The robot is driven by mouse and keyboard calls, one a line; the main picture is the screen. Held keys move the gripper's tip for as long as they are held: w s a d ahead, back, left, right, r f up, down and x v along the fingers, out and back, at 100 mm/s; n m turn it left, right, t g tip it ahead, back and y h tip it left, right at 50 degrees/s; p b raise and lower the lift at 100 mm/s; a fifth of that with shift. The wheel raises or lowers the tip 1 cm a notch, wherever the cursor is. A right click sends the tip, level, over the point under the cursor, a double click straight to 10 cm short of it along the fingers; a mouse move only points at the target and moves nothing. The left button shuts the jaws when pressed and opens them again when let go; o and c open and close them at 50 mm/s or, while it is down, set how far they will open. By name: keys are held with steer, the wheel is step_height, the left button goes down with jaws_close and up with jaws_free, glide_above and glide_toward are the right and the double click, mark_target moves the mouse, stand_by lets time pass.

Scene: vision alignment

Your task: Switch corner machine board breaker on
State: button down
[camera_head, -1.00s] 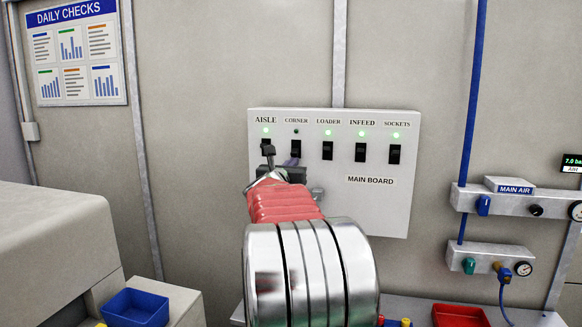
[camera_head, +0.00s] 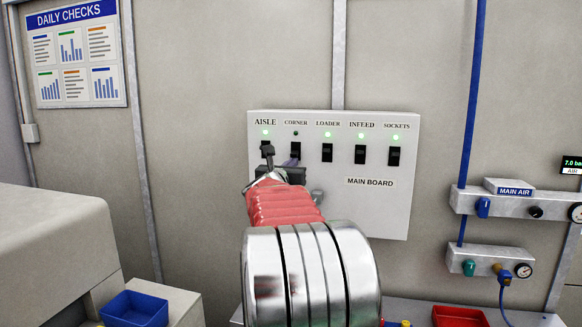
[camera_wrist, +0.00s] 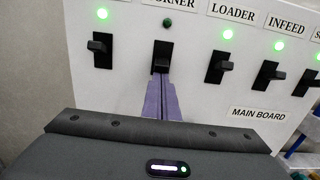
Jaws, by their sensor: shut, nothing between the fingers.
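The main board (camera_head: 340,215) is a pale panel on the wall with a row of black breakers. The corner breaker (camera_wrist: 162,55) is second from the left, and its lamp (camera_wrist: 167,23) is dark. Its lever sits low in the housing, lower than its neighbours' levers. My gripper (camera_wrist: 164,82) has purple fingers pressed together, with nothing between them. The fingertips are just below the corner lever; I cannot tell whether they touch it. In the head view my gripper (camera_head: 292,161) and wrist hide most of this breaker.
The aisle (camera_wrist: 98,48), loader (camera_wrist: 219,66), infeed (camera_wrist: 269,76) and sockets (camera_head: 394,156) breakers have lit green lamps and stand close beside. Air fittings (camera_head: 515,202) are on the wall at right.

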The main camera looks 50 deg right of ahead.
steer(key=shift+a+r, duration=0.1)
steer(key=shift+r, duration=0.05)
steer(key=shift+a+r, duration=0.15)
steer(key=shift+r, duration=0.3)
steer(key=shift+s, duration=0.1)
steer(key=s+a+r, duration=0.3)
steer(key=a+r, duration=0.3)
steer(key=a, duration=0.1)
steer(key=shift+r, duration=0.25)
steer(key=shift+d, duration=0.1)
stand_by(0.4)
